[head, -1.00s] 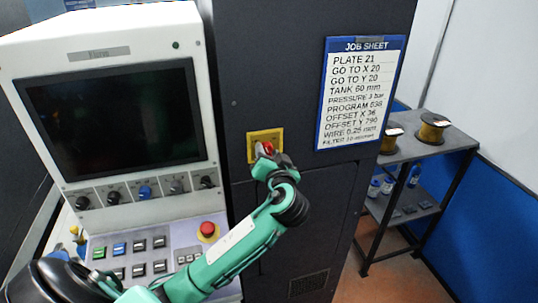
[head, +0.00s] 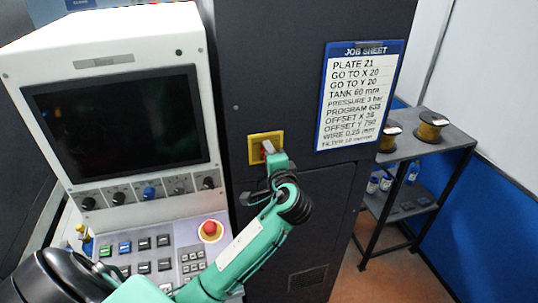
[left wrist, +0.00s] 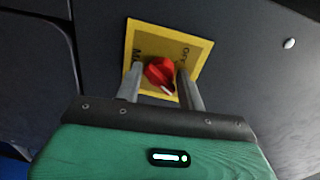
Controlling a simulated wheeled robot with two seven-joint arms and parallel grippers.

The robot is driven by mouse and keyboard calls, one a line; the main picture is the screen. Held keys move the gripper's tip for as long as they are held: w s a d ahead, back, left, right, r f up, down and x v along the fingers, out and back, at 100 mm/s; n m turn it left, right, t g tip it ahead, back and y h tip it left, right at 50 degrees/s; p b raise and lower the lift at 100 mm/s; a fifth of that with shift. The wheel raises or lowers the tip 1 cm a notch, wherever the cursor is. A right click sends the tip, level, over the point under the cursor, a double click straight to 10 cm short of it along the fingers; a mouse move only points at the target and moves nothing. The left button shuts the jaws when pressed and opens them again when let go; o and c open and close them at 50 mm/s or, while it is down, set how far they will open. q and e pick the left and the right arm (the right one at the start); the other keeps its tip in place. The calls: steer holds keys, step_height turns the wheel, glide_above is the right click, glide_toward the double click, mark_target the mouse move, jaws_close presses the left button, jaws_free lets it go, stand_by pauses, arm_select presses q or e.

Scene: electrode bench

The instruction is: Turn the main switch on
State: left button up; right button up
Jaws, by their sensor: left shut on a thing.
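The main switch is a red knob (left wrist: 160,72) on a yellow plate (head: 257,137) on the dark cabinet. My left gripper (head: 267,151) is at the plate in the head view and mostly hides the knob there. In the left wrist view the two fingers of the left gripper (left wrist: 161,80) stand on either side of the knob, shut on it. A white mark on the knob points to the lower right in that view. Black lettering on the plate is partly hidden by the fingers. My right gripper is not in view.
A white console with a dark screen (head: 115,125), small knobs, keys and a red emergency button (head: 210,230) stands at the left. A job sheet (head: 360,95) hangs right of the switch. A shelf table (head: 440,142) with wire spools stands at the right.

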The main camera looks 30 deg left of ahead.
arm_select(q)
steer(key=shift+a+r+m, duration=0.1)
steer(key=shift+r+m, duration=0.1)
steer(key=shift+m, duration=0.45)
steer(key=shift+r+m, duration=0.15)
steer(key=shift+m, duration=0.5)
steer(key=shift+c, duration=0.2)
steer(key=shift+o, duration=0.2)
steer(key=o, duration=0.6)
steer(key=shift+o, duration=0.9)
steer(key=shift+w, duration=0.1)
steer(key=f+b+v, duration=0.1)
steer(key=b+v, duration=0.5)
steer(key=v, duration=0.8)
steer(key=shift+w+r, duration=0.15)
steer(key=shift+r, duration=0.1)
